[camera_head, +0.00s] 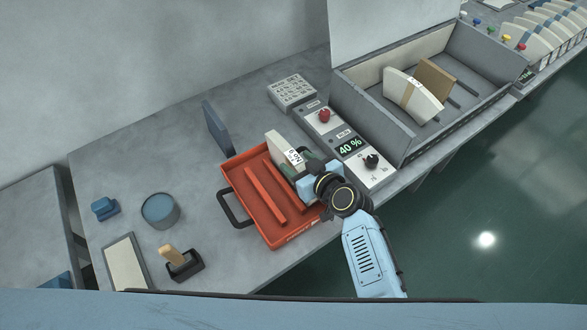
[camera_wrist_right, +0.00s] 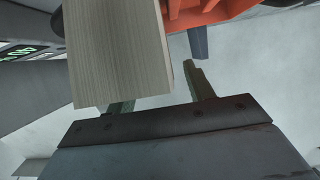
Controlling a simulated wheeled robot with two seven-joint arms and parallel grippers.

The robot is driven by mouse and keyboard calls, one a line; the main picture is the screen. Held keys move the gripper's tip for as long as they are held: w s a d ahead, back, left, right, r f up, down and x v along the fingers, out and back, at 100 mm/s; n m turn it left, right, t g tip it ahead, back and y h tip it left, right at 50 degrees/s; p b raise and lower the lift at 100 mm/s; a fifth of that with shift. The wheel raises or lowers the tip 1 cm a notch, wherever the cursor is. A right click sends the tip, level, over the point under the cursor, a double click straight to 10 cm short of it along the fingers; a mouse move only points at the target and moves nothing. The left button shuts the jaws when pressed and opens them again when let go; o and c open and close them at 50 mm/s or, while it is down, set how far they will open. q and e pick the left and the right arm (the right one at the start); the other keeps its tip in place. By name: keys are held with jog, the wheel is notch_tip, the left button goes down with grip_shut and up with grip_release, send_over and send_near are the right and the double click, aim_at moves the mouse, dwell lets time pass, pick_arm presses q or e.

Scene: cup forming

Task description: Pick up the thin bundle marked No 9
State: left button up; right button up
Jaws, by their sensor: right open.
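The thin pale bundle (camera_head: 280,143) stands on edge in the orange-red tray (camera_head: 236,166), on its far side. Its white label is small and turned; it seems to read No 9. My right gripper (camera_head: 308,167) is open at the label end of the bundle. In the right wrist view the bundle (camera_wrist_right: 115,50) looms large with its layered side. It hides most of one finger of my right gripper (camera_wrist_right: 160,95); the other finger stands apart to its right. I cannot tell whether the bundle is between the fingers. My left gripper is not in view.
A control panel (camera_head: 325,127) with a red button, a 40 % display and a dark knob lies right of the tray. A grey bin (camera_head: 375,115) holds more bundles. A blue upright plate (camera_head: 217,129), a round tin (camera_head: 160,211) and a stamp (camera_head: 180,262) stand left.

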jog(key=shift+c, duration=0.4)
grip_shut()
jog(key=shift+r, duration=0.1)
